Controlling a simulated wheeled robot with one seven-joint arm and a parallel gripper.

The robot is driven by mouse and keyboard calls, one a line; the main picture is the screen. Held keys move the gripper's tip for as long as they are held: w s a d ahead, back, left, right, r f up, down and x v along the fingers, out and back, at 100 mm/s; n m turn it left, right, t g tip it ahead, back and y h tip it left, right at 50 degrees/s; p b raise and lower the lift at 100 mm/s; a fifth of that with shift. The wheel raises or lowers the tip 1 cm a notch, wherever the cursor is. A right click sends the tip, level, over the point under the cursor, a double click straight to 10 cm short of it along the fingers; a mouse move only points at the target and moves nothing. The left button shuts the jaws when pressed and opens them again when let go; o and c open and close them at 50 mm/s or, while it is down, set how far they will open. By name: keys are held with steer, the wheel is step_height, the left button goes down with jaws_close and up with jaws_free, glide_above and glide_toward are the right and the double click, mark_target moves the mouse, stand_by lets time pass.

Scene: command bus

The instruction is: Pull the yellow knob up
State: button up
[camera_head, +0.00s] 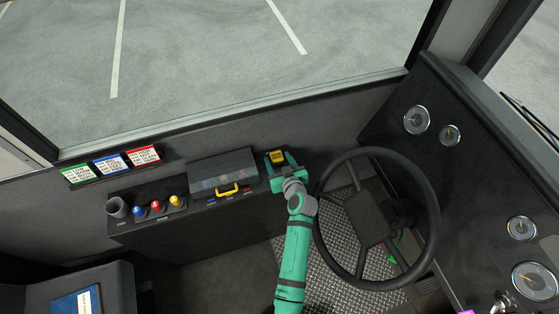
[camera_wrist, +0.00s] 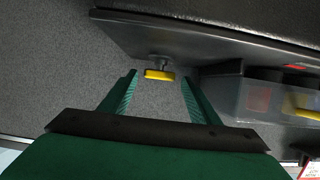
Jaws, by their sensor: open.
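The yellow knob (camera_head: 276,156) is a squarish cap at the right end of the dark side console. In the wrist view the yellow knob (camera_wrist: 159,75) shows as a flat yellow bar on a short metal stem against a dark panel. My green gripper (camera_head: 280,164) is at the knob. In the wrist view my gripper (camera_wrist: 160,82) is open, with one finger on each side of the knob and a visible gap to each. The knob is near the fingertips. Whether it lies fully between them in depth I cannot tell.
A box with a yellow handle (camera_head: 227,190) stands left of the gripper. Blue, red and yellow small knobs (camera_head: 157,206) sit further left on the console. The steering wheel (camera_head: 372,152) is close to the right of my arm. A window ledge runs behind.

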steer(key=shift+d, duration=0.1)
jaws_close()
steer(key=shift+r, duration=1.15)
jaws_free()
steer(key=shift+r, duration=0.1)
steer(key=shift+w, duration=0.1)
steer(key=shift+s+d, duration=0.25)
steer(key=shift+s, duration=0.1)
steer(key=v, duration=1)
steer(key=shift+a, duration=0.15)
